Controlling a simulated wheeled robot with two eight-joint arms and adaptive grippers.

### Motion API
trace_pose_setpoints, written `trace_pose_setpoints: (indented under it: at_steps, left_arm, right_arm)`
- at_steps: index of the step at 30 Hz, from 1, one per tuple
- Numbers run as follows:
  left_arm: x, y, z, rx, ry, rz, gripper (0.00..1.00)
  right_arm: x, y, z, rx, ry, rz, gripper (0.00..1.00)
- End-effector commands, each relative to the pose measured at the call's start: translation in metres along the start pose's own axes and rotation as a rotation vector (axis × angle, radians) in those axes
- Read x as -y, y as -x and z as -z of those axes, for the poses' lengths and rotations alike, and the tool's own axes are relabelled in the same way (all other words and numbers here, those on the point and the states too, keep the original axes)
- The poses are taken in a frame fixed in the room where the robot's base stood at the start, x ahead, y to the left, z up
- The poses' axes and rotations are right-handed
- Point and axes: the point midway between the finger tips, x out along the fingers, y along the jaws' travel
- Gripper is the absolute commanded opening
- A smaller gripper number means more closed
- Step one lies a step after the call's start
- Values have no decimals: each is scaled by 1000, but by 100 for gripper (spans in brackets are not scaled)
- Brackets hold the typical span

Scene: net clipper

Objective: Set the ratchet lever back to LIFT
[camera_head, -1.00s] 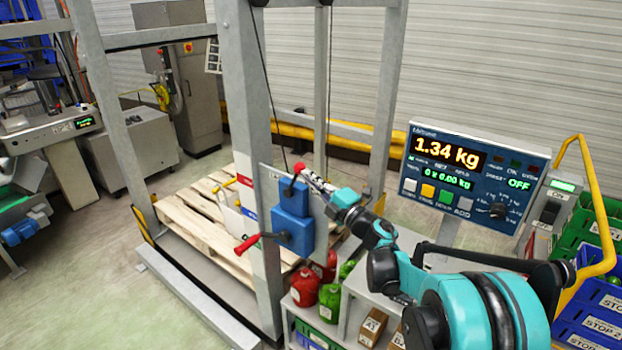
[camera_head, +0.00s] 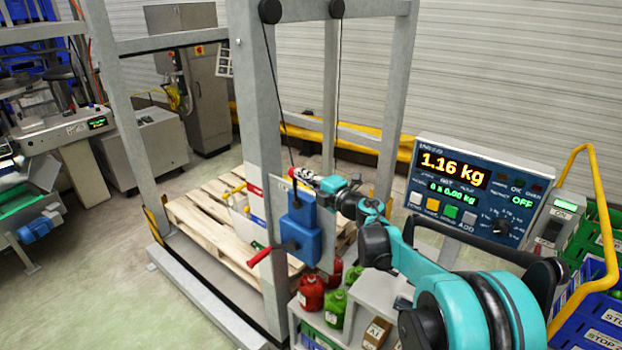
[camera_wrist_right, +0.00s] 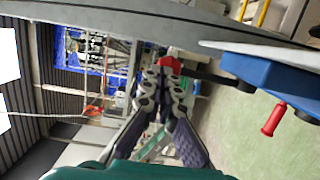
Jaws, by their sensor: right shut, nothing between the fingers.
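The blue ratchet box (camera_head: 302,232) is mounted on a plate on the grey frame post. A red-handled crank (camera_head: 259,257) sticks out at its lower left, and its red grip also shows in the wrist view (camera_wrist_right: 273,120). A black lever with a red knob (camera_wrist_right: 170,66) extends from the box in the wrist view. My right gripper (camera_wrist_right: 165,78) is shut with nothing between its fingers, its tips right at the knob; I cannot tell whether they touch. In the head view the right gripper (camera_head: 303,173) is above the box and largely covers the knob. My left gripper is out of view.
A scale display (camera_head: 475,185) reading 1.16 kg stands to the right. A wooden pallet (camera_head: 205,225) lies behind the post. A yellow rail (camera_head: 600,235) stands at right.

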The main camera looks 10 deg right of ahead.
Motion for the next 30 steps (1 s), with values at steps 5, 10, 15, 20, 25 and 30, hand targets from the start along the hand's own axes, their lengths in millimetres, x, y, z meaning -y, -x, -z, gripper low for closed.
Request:
trace_pose_setpoints:
  at_steps: [5,10,15,20,25,30]
  left_arm:
    - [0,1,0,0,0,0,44]
    - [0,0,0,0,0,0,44]
    - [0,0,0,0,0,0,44]
    - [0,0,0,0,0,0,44]
    - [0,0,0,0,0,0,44]
    - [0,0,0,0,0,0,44]
  right_arm:
    - [-4,-20,4,-1,0,0,0]
    - [-5,-34,7,0,0,-1,0]
    - [-5,-44,8,0,0,-1,0]
    - [-5,-49,10,0,-1,-1,0]
    - [-5,-51,10,0,0,-1,0]
    - [-5,-52,10,0,0,-1,0]
